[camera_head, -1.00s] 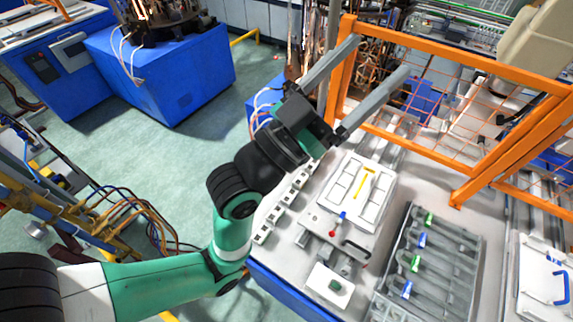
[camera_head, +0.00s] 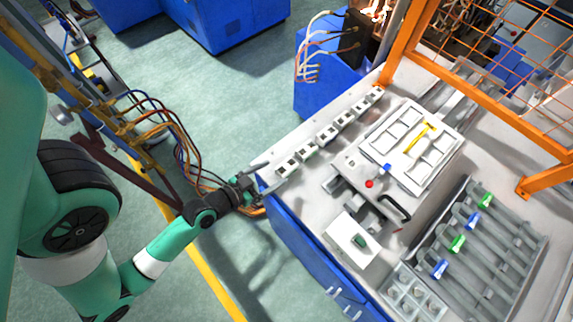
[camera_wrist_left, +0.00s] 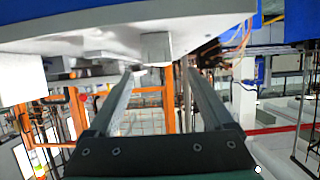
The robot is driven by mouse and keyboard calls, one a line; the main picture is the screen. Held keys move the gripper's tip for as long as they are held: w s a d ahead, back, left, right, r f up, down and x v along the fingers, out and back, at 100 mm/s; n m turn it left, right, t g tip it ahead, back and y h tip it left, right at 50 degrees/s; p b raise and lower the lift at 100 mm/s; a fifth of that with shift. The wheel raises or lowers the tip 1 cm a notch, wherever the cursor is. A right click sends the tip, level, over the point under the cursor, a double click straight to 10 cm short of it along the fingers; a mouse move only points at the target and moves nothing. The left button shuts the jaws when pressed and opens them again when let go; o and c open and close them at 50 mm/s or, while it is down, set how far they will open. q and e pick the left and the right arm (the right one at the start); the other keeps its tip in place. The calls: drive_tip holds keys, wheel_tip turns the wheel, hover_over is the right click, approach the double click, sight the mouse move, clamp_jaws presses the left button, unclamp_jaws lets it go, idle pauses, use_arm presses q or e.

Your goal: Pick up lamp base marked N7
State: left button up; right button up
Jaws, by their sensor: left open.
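A row of small white blocks with dark tops (camera_head: 328,135) runs along the table's left edge. They may be the lamp bases, but no N7 mark is readable, so I cannot tell which one carries it. My left gripper (camera_head: 263,187) is open and empty by the table's left front corner, close to the nearest block of the row. In the left wrist view my gripper (camera_wrist_left: 160,76) shows two spread fingers with nothing between them. A pale block (camera_wrist_left: 156,46) shows just beyond and above the fingertips. My right gripper is out of view.
A white tray with a yellow tool (camera_head: 419,138) lies on the table, with a black-handled fixture (camera_head: 395,208) in front. A grey rack (camera_head: 487,245) with blue and green clips stands at right. An orange mesh fence (camera_head: 490,50) borders the back.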

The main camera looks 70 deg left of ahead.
sight(294, 162)
use_arm(q)
drive_tip(key=x, duration=0.9)
drive_tip(key=shift+w+d+f, duration=0.1)
clamp_jaws()
idle(0.4)
drive_tip(key=shift+r, duration=0.45)
wheel_tip(294, 162, up, 3)
drive_tip(key=shift+f+p, duration=0.2)
drive_tip(key=shift+p, duration=0.45)
drive_tip(key=shift+w+d+r+p, duration=0.15)
drive_tip(key=shift+d+r+p, duration=0.2)
drive_tip(key=shift+d+r, duration=0.2)
drive_tip(key=shift+w+d+r+p, duration=0.15)
drive_tip(key=shift+d+r+p, duration=0.25)
drive_tip(key=shift+r, duration=0.25)
drive_tip(key=w+d+r+p, duration=0.3)
drive_tip(key=d+r, duration=0.4)
drive_tip(key=d, duration=0.4)
drive_tip(key=shift+w+d+p, duration=0.25)
drive_tip(key=shift+w+p, duration=0.1)
drive_tip(key=shift+p, duration=0.3)
